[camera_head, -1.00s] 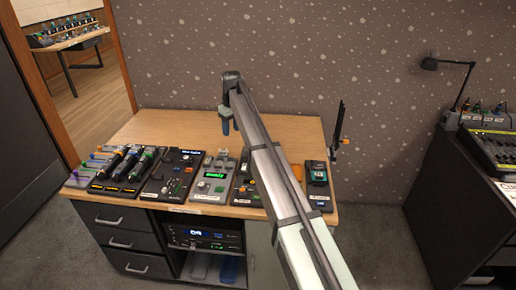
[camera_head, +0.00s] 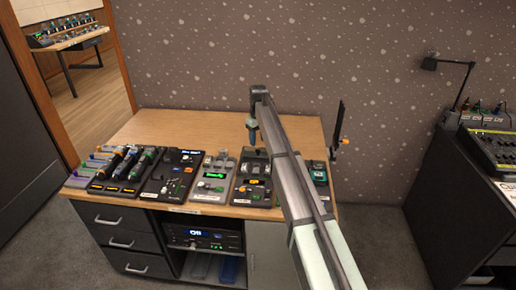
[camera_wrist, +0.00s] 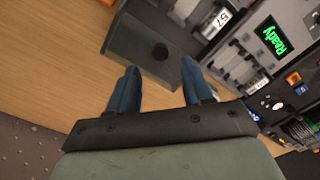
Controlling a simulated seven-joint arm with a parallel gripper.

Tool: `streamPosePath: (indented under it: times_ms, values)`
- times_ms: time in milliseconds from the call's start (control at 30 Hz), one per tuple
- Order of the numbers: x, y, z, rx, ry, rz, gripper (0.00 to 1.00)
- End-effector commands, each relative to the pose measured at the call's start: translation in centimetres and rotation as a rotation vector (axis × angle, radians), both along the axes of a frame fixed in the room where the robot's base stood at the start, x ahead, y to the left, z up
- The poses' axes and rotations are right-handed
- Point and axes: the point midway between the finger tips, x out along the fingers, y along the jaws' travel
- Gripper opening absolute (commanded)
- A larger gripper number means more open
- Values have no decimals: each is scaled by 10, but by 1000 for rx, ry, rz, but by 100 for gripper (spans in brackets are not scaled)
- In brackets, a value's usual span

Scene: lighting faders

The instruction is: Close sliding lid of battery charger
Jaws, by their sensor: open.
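I cannot tell for certain which desk unit is the battery charger. In the head view, the grey unit with a green display (camera_head: 213,176) stands left of a dark unit with an orange display (camera_head: 252,190). My gripper (camera_wrist: 160,75) is open and empty, its blue fingers apart. In the head view it hangs above the desk behind the dark unit.
Several other control units line the desk's front; fader units (camera_head: 120,170) stand at the left. The rear of the wooden desk (camera_head: 185,125) is clear. A thin upright black object (camera_head: 336,130) stands at the right edge. My arm partly hides the right-hand units.

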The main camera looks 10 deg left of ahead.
Motion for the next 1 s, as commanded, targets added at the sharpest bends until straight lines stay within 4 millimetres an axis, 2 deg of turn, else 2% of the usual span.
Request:
streamPosePath:
  times_ms: [100, 300, 500, 767, 1000]
  values:
    - [0, 0, -20, 0, 0, 0, 50]
    - [0, 0, -41, 0, 0, 0, 50]
    - [0, 0, -50, 1, -1, 0, 50]
    - [0, 0, -51, 1, -1, 0, 50]
    - [0, 0, -51, 1, -1, 0, 29]
